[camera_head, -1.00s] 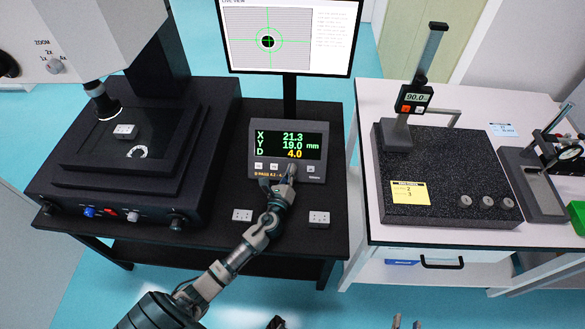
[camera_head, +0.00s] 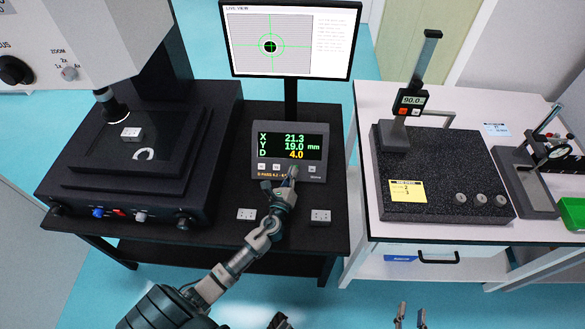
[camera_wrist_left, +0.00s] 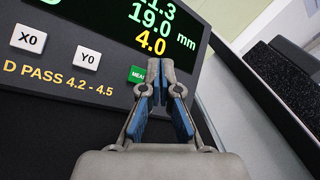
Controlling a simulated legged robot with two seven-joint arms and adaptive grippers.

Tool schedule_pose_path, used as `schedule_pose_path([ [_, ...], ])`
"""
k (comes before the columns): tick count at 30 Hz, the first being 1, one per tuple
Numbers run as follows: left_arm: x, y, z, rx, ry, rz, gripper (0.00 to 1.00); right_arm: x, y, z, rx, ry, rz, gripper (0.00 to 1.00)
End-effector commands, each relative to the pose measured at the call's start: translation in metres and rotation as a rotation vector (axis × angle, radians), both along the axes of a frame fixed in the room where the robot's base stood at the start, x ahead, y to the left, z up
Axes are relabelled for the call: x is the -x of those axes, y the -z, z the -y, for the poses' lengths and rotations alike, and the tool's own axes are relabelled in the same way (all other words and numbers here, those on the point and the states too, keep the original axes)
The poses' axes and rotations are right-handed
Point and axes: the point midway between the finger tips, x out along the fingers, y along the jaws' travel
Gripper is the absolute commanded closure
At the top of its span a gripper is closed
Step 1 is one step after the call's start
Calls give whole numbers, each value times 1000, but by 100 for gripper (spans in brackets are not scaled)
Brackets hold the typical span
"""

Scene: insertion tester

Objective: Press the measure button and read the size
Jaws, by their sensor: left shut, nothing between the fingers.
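The readout box (camera_head: 307,174) stands on the black table, its display (camera_head: 290,146) showing X 21.3, Y 19.0 mm and D 4.0, with D in yellow. Under it are white X0 (camera_wrist_left: 28,38) and Y0 (camera_wrist_left: 87,59) buttons and the green MEAS button (camera_wrist_left: 137,74). My left gripper (camera_head: 291,174) is shut and empty at the button row; in the left wrist view its fingertips (camera_wrist_left: 164,75) overlap the right edge of MEAS. I cannot tell whether they touch it. The label reads D PASS 4.2 - 4.5. My right gripper (camera_head: 410,320) is open and empty at the bottom edge.
The microscope stage (camera_head: 90,165) at left holds a small white block (camera_head: 131,132). Two similar blocks (camera_head: 246,214) (camera_head: 320,216) lie before the readout box. A monitor (camera_head: 335,62) shows a circle under a crosshair. At right, a granite plate (camera_head: 440,175) carries a height gauge (camera_head: 410,103).

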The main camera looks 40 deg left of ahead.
Motion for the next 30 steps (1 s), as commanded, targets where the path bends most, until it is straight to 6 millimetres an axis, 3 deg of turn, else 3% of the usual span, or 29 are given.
schedule_pose_path([
  [3, 7, -13, 5, 0, 1, 3, 100, -1, -17, 0, 0, 0, 14, 60],
  [9, 16, -20, 11, 1, 0, 0, 100, -2, -30, 0, 0, 0, 25, 60],
  [30, 17, -19, 11, 0, -1, 0, 100, -2, -29, 0, 1, 0, 24, 60],
])
